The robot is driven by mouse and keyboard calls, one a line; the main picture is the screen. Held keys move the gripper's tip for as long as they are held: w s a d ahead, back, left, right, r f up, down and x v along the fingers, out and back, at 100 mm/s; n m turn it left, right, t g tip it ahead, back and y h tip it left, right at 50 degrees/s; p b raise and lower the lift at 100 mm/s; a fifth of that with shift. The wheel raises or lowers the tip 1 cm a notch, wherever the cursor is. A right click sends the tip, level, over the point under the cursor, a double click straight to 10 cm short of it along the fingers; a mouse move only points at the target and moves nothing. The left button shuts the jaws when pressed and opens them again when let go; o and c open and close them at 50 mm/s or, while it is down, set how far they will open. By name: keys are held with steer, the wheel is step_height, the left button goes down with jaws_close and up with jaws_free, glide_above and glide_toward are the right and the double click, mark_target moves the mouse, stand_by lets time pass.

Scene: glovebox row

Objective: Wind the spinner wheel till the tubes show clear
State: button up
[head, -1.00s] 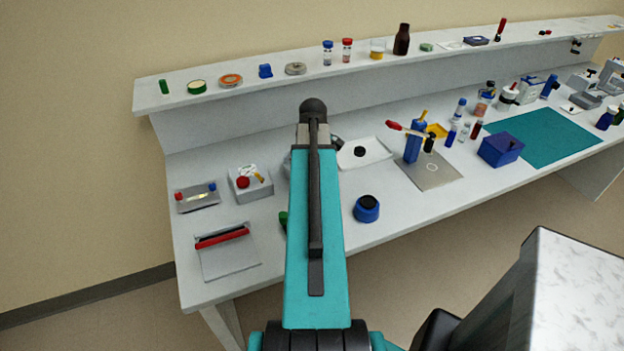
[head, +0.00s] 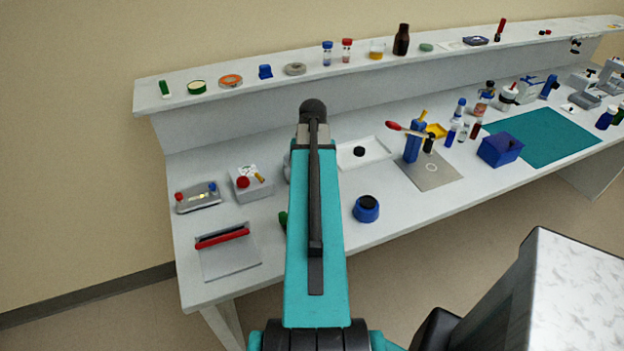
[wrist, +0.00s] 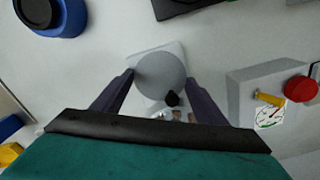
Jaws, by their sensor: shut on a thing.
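The spinner wheel (wrist: 160,74) is a smooth grey round piece on a pale base, in the middle of the wrist view. A small black knob (wrist: 172,98) shows at its near edge. My gripper (wrist: 160,80) has one dark finger on each side of the wheel and is shut on it. Small pale and reddish parts show just below the knob, partly hidden by my gripper; I cannot tell whether these are the tubes or whether they are clear. In the head view my arm hides my gripper's fingers and most of the wheel.
A grey box with a red knob (wrist: 300,89) and yellow lever stands right of the wheel in the wrist view. A blue round pot (head: 366,209) is near the bench's front edge. A clamp-like holder (head: 198,198) and red-barred plate (head: 228,252) lie left. Several items line the shelf.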

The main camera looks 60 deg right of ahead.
steer(key=m, duration=0.3)
steer(key=shift+a+m, duration=0.1)
steer(key=shift+m, duration=0.2)
steer(key=shift+w, duration=0.1)
steer(key=o, duration=1.1)
steer(key=shift+c, duration=0.2)
steer(key=shift+r, duration=0.15)
steer(key=shift+r+p, duration=0.5)
steer(key=shift+p, duration=0.05)
step_height(320, 180, up, 12)
steer(key=p, duration=0.7)
steer(key=shift+r+p, duration=0.25)
steer(key=shift+p, duration=0.05)
